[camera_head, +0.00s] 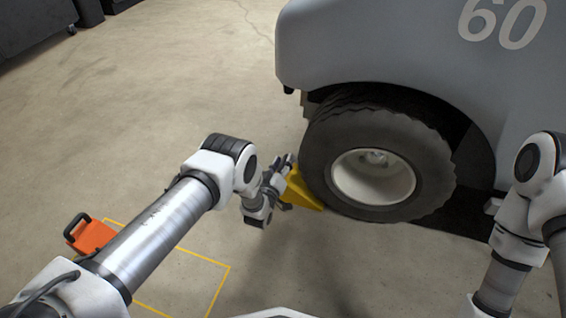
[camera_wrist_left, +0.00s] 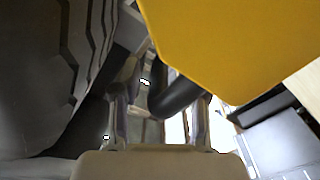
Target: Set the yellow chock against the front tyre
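The yellow chock (camera_head: 301,190) stands on the floor at the left side of the front tyre (camera_head: 322,150), touching it or very close. My left gripper (camera_head: 275,182) is at the chock's near left side and partly hides it. In the left wrist view the chock (camera_wrist_left: 235,45) fills the upper right and the tyre tread (camera_wrist_left: 85,50) is at the left. The left gripper's fingers (camera_wrist_left: 160,122) stand apart there, with a dark bar (camera_wrist_left: 180,95), perhaps the chock's handle, between or just beyond them. My right arm shows at the right edge; its gripper is not visible.
The grey cart body (camera_head: 400,50), marked 60, overhangs the tyre. An orange block with a black handle (camera_head: 92,237) lies at the lower left beside a yellow floor outline (camera_head: 222,285). Dark cabinets (camera_head: 35,25) stand at the upper left. The floor between is clear.

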